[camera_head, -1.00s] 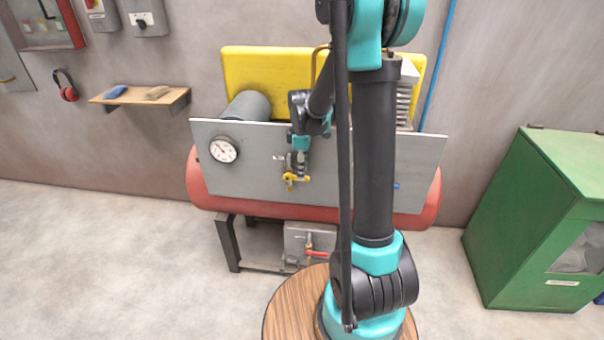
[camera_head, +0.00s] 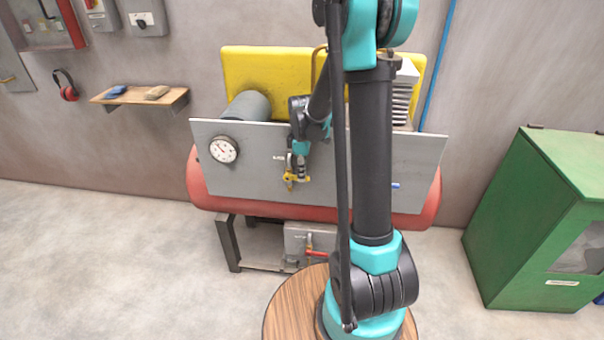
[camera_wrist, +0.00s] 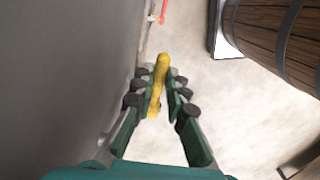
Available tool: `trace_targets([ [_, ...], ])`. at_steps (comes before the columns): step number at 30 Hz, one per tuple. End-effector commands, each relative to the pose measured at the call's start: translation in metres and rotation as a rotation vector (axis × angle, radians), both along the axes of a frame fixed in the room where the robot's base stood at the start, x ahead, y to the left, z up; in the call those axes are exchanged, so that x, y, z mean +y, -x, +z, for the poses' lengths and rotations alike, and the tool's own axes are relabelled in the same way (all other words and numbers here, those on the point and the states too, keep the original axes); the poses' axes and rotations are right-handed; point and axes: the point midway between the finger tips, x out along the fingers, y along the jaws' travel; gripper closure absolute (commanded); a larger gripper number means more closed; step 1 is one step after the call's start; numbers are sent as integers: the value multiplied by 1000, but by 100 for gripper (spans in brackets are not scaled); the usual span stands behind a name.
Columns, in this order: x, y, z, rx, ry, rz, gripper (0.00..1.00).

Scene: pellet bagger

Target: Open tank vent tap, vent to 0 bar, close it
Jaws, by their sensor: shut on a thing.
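The yellow tap (camera_head: 298,179) is on the front of the grey panel (camera_head: 260,180), left of the panel's middle. My gripper (camera_head: 296,172) is at the tap from above in the head view. In the wrist view my gripper (camera_wrist: 158,84) is shut on the yellow tap handle (camera_wrist: 161,70), which lies between the fingers. The handle's exact angle is hard to tell. A round white pressure gauge (camera_head: 223,150) is at the panel's left end. Its needle leans to the upper left, but the numbers are too small to read.
A red tank (camera_head: 196,185) lies behind the panel. A red-handled valve (camera_head: 316,253) is on a grey box below. A green cabinet (camera_head: 510,220) stands at the right. A wooden shelf (camera_head: 172,96) is on the wall at left. The floor at left is clear.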

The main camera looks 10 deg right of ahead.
Motion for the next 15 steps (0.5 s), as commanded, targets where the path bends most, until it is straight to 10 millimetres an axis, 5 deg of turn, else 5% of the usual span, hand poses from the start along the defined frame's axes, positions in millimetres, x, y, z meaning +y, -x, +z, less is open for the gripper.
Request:
trace_targets([
  [15,8,-3,10,68,202,5,100],
])
